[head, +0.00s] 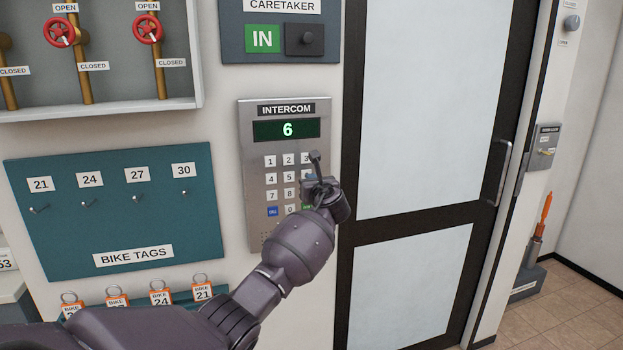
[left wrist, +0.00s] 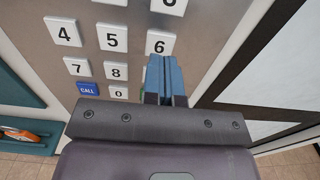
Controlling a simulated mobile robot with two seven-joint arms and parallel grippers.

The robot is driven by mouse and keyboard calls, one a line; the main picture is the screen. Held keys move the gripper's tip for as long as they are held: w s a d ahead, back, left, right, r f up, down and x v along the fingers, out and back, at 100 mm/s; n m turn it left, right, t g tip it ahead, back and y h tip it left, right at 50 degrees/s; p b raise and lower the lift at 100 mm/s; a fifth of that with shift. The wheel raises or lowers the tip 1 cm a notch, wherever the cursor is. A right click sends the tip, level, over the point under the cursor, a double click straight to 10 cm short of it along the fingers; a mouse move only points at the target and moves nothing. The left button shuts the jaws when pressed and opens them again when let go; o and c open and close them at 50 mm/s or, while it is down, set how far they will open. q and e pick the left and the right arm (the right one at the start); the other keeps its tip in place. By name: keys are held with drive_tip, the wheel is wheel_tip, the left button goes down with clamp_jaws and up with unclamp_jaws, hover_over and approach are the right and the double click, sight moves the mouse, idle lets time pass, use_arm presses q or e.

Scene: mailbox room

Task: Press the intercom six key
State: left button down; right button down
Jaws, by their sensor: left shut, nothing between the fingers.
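The intercom (head: 255,215) is a grey metal panel on the wall. Its dark display (head: 262,131) shows a green 6. In the left wrist view the white six key (left wrist: 160,43) sits at the right end of the 4-5-6 row. My left gripper (head: 315,158) is shut and empty in front of the keypad's right column, hiding the six key in the head view. In the left wrist view its closed fingertips (left wrist: 165,62) overlap the area just below the six key. Whether they touch the panel, I cannot tell. My right gripper is not in view.
A teal bike-tag board (head: 110,220) hangs left of the intercom. A caretaker sign (head: 280,45) with a dark knob is above it. A dark-framed door (head: 425,220) stands close on the right. Red valve wheels (head: 148,28) are at upper left.

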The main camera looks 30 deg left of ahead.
use_arm(q)
drive_tip(key=v, duration=1.1)
drive_tip(key=shift+w, duration=0.15)
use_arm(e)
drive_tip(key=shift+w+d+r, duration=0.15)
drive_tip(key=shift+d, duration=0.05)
use_arm(q)
drive_tip(key=shift+f, duration=0.15)
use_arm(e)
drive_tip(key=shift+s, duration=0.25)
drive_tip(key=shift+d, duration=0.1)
